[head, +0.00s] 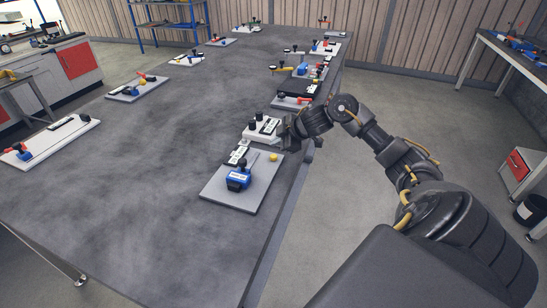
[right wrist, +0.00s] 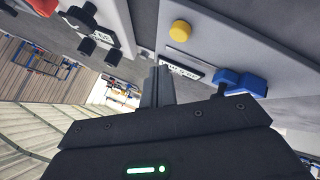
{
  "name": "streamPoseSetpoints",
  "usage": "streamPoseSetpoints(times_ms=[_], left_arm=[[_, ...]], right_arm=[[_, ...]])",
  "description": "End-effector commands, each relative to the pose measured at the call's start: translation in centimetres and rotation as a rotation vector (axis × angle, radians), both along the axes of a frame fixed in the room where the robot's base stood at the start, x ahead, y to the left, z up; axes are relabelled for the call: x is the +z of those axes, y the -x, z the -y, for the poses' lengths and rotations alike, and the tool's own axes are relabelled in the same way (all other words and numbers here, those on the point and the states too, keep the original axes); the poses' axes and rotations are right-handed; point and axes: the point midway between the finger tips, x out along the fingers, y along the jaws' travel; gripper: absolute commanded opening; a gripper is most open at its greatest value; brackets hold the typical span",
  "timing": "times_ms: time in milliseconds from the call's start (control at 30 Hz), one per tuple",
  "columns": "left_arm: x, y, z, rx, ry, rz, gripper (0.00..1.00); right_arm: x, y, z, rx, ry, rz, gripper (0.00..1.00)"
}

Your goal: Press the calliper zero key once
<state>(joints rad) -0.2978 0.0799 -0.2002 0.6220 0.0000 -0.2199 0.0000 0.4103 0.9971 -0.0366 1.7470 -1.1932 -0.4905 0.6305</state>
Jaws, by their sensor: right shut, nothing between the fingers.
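A grey plate (head: 218,192) at the near right edge of the table carries a blue device (head: 238,177), a small label block (head: 238,155) and a round yellow key (head: 274,157). I cannot read the lettering, so I cannot tell for certain which key is the calliper zero key. My right gripper (head: 287,135) is beyond the yellow key, beside a white block with black knobs. In the right wrist view its fingers (right wrist: 157,82) are shut and empty, apart from the yellow key (right wrist: 181,27), the label block (right wrist: 180,67) and the blue device (right wrist: 240,83). My left gripper is not in view.
The white block (head: 256,137) with two black knobs stands just beyond the grey plate. Several other boards with tools line both long edges of the table (head: 150,190). The table's middle is clear. A white bench (head: 55,65) stands at the left.

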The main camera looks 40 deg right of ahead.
Motion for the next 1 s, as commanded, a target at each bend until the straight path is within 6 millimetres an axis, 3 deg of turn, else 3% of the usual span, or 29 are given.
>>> streamPoseSetpoints(times_ms=[33, 233, 1000], left_arm=[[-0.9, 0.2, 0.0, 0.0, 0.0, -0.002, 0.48], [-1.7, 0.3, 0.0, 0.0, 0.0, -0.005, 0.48], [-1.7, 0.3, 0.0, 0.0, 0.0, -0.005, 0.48]], right_arm=[[-1.2, 0.0, 0.0, 0.001, 0.0, -0.001, 0.0], [-2.6, 0.0, 0.0, 0.001, -0.001, -0.002, 0.0], [-2.7, 0.0, 0.0, 0.001, 0.0, -0.001, 0.0]])
